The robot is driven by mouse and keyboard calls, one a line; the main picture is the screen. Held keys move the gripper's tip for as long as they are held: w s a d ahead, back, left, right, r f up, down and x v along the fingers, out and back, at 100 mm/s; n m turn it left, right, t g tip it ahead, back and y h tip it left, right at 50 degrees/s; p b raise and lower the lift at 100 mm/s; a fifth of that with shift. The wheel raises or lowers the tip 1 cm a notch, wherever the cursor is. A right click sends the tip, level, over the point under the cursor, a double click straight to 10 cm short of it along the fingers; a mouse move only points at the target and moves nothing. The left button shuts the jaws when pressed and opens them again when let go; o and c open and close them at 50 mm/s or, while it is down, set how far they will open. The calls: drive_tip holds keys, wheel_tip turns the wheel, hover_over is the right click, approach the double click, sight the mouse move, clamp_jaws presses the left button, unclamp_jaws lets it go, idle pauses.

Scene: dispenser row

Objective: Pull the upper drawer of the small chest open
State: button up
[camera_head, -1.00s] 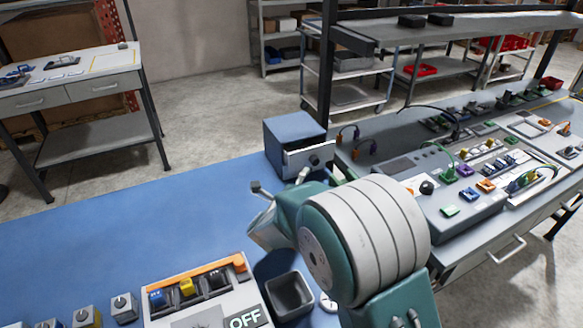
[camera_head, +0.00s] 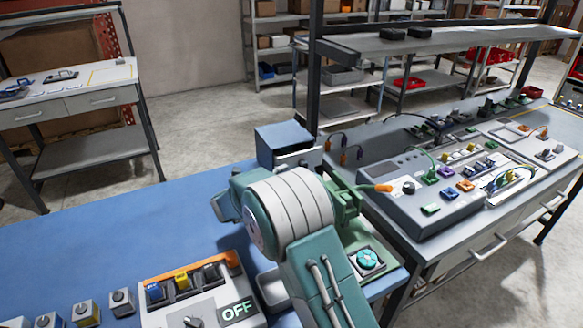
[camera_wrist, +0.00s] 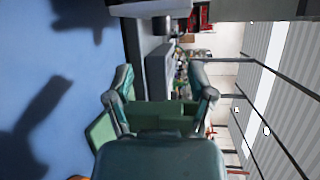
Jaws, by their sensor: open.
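The small blue-grey chest (camera_head: 283,137) stands at the far right corner of the blue table in the head view. Its upper drawer (camera_head: 310,155) appears to stand out from the body, with a dark gap behind its pale front. The arm hides the gripper in the head view. A pale grey block at the top of the wrist view may be the chest; I cannot tell.
A green fixture (camera_head: 347,210) with an orange-tipped lever and a turquoise knob (camera_head: 367,259) stands right of my arm. A switch panel marked OFF (camera_head: 237,312) lies in front. A grey bench with a console (camera_head: 410,200) stands at right. The blue table's left (camera_head: 110,230) is clear.

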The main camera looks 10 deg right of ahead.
drive_tip(key=x, duration=1)
clamp_jaws()
